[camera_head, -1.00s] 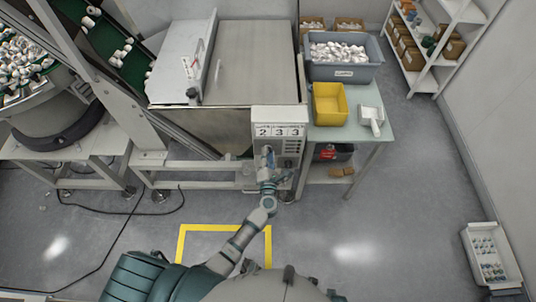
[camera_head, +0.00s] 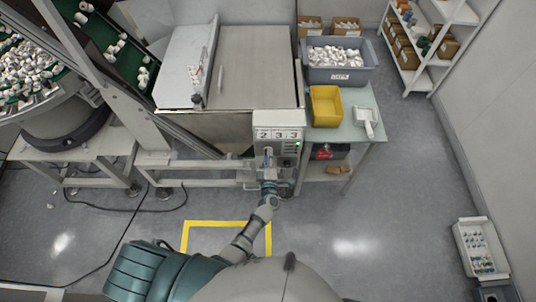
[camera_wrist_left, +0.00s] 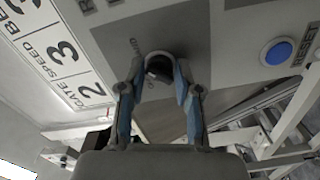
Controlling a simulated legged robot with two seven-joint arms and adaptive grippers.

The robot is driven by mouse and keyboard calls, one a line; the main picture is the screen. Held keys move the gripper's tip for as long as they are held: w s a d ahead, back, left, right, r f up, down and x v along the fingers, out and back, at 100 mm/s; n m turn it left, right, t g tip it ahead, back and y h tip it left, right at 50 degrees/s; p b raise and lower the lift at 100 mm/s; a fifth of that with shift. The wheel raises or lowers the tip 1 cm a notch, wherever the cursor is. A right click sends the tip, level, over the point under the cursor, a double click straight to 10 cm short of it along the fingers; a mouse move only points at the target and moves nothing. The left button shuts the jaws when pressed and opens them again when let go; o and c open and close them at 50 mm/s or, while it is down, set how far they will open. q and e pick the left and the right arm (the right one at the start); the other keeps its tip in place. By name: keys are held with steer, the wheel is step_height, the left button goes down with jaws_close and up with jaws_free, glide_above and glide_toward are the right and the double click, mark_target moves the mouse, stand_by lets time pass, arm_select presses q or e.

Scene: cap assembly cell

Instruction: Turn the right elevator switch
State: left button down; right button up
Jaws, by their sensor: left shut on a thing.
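A grey control box (camera_head: 262,121) with the digits 2, 3, 3 hangs at the front right of the metal machine. My left gripper (camera_head: 268,172) is at the lower left of its panel. In the left wrist view, my left gripper (camera_wrist_left: 158,82) has its two blue-grey fingers shut around a dark rotary switch (camera_wrist_left: 158,66) with a round collar. Small lettering sits beside the switch, partly hidden by a finger. The exact angle of the knob is hard to tell. My right gripper is not in view.
A blue RESET button (camera_wrist_left: 277,52) is to the right of the switch in the wrist view. A side table (camera_head: 355,132) holds a yellow bin (camera_head: 326,108), a grey crate (camera_head: 342,75) of white parts and a white scoop (camera_head: 367,120).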

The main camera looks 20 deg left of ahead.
arm_select(q)
steer(key=shift+f+m+p, duration=0.2)
steer(key=shift+m+p, duration=0.9)
steer(key=shift+m, duration=1.7)
steer(key=c, duration=0.8)
jaws_free()
